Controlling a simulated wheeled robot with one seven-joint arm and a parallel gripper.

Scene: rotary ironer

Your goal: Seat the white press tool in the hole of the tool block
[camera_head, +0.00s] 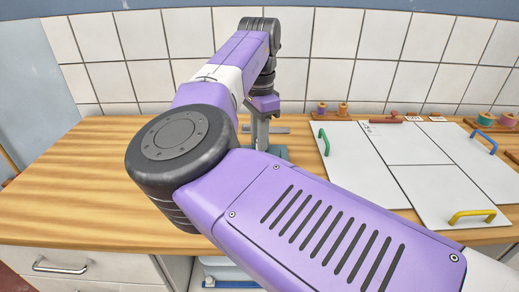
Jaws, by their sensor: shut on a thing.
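My gripper (262,132) points down over the back middle of the wooden worktop, beyond my purple arm. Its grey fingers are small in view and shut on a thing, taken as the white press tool. The tool's own shape cannot be made out between the fingers. A grey-teal piece (280,152) shows low beside the fingers, partly behind my arm; it may be the tool block. Its hole is not visible, and I cannot tell whether the tool touches it.
White panels with a green handle (324,142), a blue handle (486,141) and a yellow handle (472,216) cover the worktop's right side. Thread spools (343,109) stand behind them by the tiled wall. The wooden worktop (75,185) is clear at left.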

